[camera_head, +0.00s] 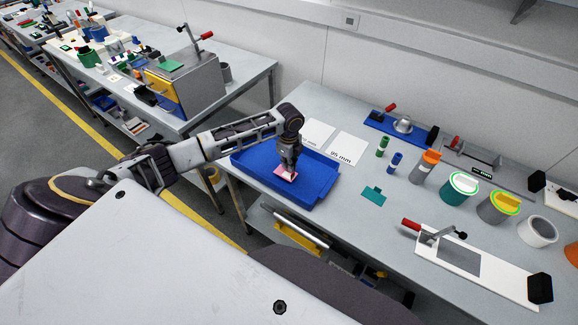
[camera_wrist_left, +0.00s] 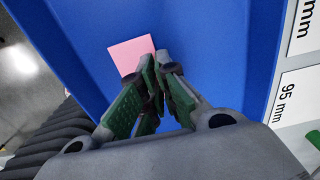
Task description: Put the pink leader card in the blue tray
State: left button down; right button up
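The pink leader card (camera_head: 285,174) is a small flat pink piece at my left fingertips, over the floor of the blue tray (camera_head: 255,170). My left gripper (camera_head: 290,165) points down inside the tray's outline. In the left wrist view its two green-padded fingers (camera_wrist_left: 157,66) come together at the tips, over the near right corner of the card (camera_wrist_left: 128,52). They look closed on the card, but the contact itself is hidden. I cannot tell whether the card touches the tray floor (camera_wrist_left: 215,60). My right gripper is not in view.
White printed sheets (camera_head: 348,147) lie behind the tray. A teal piece (camera_head: 373,195), green and blue cylinders, and several cups (camera_head: 459,188) stand to the right. A white clamp fixture (camera_head: 475,264) with a red handle lies at front right.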

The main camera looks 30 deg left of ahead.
pick_arm(q)
jog(key=shift+f, duration=0.75)
jog(key=shift+f, duration=0.1)
jog(key=c, duration=1.6)
grip_release()
jog(key=shift+c, duration=0.2)
notch_tip(320, 180, up, 12)
